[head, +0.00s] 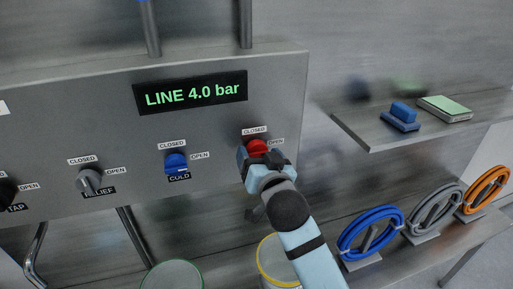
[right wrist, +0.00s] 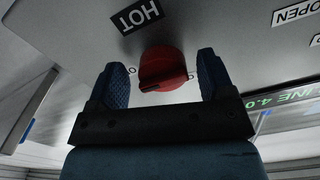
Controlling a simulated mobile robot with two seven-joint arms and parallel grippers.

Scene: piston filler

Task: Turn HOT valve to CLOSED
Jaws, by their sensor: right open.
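The HOT valve is a red knob (head: 257,146) on the grey panel, with a CLOSED label (head: 254,130) above it and an OPEN label (head: 276,141) to its right. My right gripper (head: 257,158) is in front of it and hides its lower part. In the right wrist view the red knob (right wrist: 163,68) sits between the two blue fingers of my open right gripper (right wrist: 164,80), with a gap on each side. The HOT label (right wrist: 138,15) appears upside down there. A dark mark shows on the knob's lower edge; its setting is hard to tell. My left gripper is out of view.
The blue COLD knob (head: 176,162) and grey RELIEF knob (head: 90,181) are to the left on the panel. A display (head: 192,93) reads LINE 4.0 bar. A shelf (head: 375,135) and coiled hoses (head: 370,233) stand to the right. A yellow-rimmed container (head: 266,250) is below.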

